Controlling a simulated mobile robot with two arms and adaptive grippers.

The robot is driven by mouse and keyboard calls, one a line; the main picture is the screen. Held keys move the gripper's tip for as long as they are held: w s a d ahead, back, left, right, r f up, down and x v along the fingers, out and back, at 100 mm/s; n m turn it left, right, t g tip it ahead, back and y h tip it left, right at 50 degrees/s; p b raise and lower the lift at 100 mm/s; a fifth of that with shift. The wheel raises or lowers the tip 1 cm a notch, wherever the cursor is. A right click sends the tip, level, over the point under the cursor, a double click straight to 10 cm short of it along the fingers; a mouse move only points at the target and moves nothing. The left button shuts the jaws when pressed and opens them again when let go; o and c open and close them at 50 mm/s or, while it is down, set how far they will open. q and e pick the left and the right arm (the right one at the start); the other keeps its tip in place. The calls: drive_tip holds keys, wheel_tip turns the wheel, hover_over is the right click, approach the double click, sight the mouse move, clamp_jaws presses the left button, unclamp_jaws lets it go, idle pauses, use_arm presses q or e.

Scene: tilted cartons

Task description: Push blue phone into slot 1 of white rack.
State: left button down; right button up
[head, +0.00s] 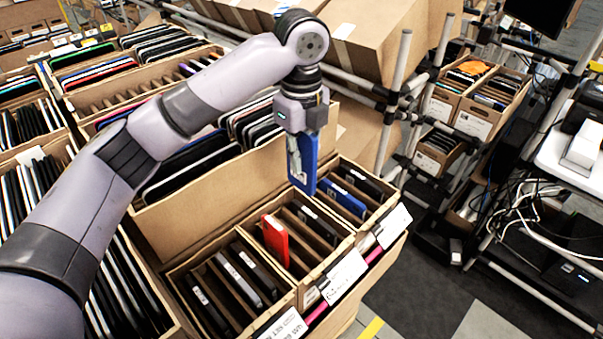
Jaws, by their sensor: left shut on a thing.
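My left gripper (296,150) points down and is shut on a blue phone (309,160). The phone hangs upright, its lower end near the back of the carton box at the right (384,212). I cannot tell whether that end is inside the box or just above it. Another blue phone (344,198) stands in that box beside dark ones. No rack that is clearly white shows; the slotted holders here are brown cardboard. My right gripper is not in view.
A middle box (338,262) holds a red phone (275,240) and dark ones, and a left box (277,310) holds several dark phones. Tall cardboard flaps (220,200) stand behind them. Metal rack posts (393,105) rise close to the right of my gripper.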

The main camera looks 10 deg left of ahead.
sight(302, 136)
use_arm(q)
drive_tip(key=shift+r, duration=0.25)
drive_tip(key=shift+r+p, duration=0.25)
drive_tip(key=shift+p, duration=0.2)
drive_tip(key=shift+r+p, duration=0.45)
drive_tip(key=shift+p, duration=0.35)
idle(0.6)
wheel_tip(302, 136, up, 3)
drive_tip(key=p, duration=0.4)
drive_tip(key=shift+p, duration=0.4)
